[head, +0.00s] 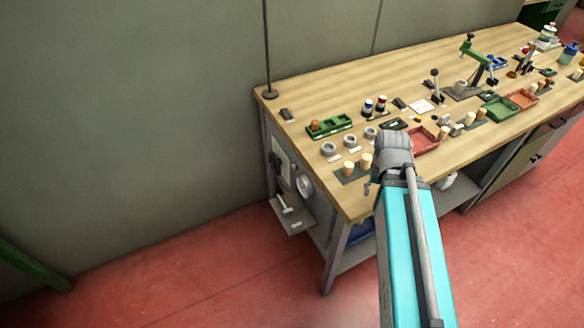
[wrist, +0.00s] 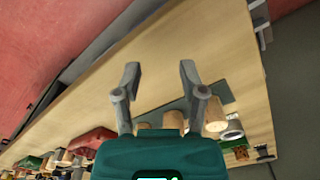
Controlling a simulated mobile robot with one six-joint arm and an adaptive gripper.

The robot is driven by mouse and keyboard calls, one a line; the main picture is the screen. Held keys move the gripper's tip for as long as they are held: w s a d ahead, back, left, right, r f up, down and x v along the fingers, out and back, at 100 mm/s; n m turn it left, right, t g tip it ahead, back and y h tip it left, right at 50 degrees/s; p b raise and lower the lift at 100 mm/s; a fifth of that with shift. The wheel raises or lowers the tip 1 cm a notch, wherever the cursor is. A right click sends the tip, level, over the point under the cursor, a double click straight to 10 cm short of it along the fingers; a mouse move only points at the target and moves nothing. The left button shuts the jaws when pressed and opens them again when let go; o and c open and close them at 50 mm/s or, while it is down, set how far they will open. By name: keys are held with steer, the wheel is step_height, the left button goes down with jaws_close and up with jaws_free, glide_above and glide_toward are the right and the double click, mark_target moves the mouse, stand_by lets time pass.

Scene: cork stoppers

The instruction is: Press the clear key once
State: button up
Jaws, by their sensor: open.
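I cannot make out the clear key in either view. A small dark device (head: 394,124) lies on the bench just beyond my wrist in the head view, but its face is too small to read. My gripper (wrist: 159,75) is open and empty in the wrist view, its two fingers apart above the bare bench top near the front edge. In the head view my arm reaches over the bench front and mostly hides the gripper.
Cork stoppers (head: 366,160) stand on a dark mat left of my wrist; one shows in the wrist view (wrist: 215,115). Grey rings (head: 328,149), a green tray (head: 342,122) and a red tray (head: 425,139) are nearby. The bench's (head: 330,92) back left is mostly clear.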

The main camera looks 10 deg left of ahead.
jaws_close()
stand_by(1.2)
